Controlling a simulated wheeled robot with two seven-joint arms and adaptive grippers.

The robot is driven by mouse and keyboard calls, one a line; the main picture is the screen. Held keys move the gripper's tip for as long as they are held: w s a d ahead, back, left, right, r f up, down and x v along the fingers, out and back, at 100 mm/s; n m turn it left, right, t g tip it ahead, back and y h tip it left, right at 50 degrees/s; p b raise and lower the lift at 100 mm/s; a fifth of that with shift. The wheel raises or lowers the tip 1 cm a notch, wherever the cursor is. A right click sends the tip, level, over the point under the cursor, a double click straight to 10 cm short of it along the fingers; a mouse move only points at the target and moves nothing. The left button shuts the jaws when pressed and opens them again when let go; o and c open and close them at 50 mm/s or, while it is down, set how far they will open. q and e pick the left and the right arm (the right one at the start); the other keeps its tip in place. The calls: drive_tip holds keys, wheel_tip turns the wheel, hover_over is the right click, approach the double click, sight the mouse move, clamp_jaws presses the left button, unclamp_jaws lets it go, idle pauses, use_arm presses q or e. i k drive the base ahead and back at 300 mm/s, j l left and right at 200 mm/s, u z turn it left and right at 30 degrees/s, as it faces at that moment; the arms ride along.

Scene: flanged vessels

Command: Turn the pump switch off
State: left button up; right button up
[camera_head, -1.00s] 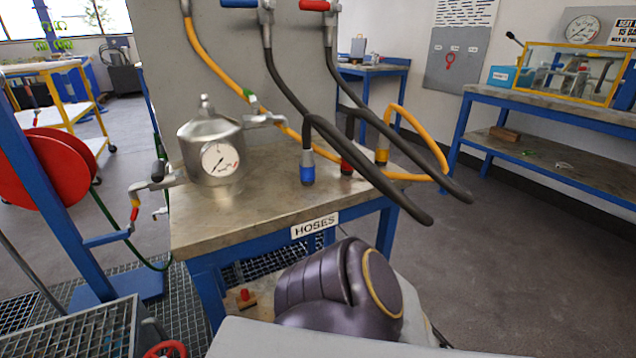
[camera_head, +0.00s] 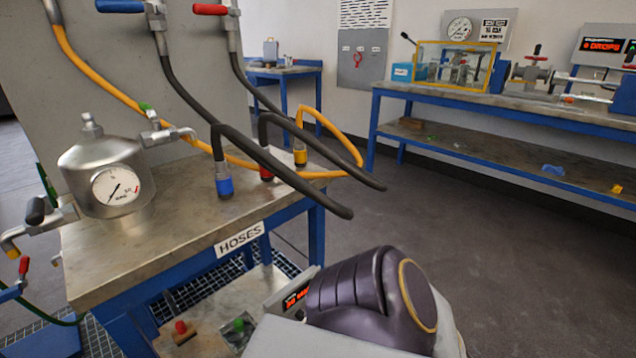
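No part is clearly readable as the pump switch. On the low shelf under the hose table, a small red knob (camera_head: 181,327) on a wooden block and a small green knob (camera_head: 239,324) on a plate show at the bottom. Beside them a grey box (camera_head: 296,294) with a red lit display is partly hidden by my own arm. Whether any of these is the switch I cannot tell. Neither of my grippers shows; only a dark purple arm joint of mine fills the bottom middle.
The hose table (camera_head: 180,240) bears a metal vessel (camera_head: 108,180) with a gauge. Black hoses (camera_head: 290,180) and a yellow hose (camera_head: 110,95) hang above it, reaching past its right edge. A blue-framed bench (camera_head: 500,105) stands at the right wall. The floor (camera_head: 480,240) between is clear.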

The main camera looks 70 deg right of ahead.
sight(300, 315)
drive_tip(key=z, duration=2.15)
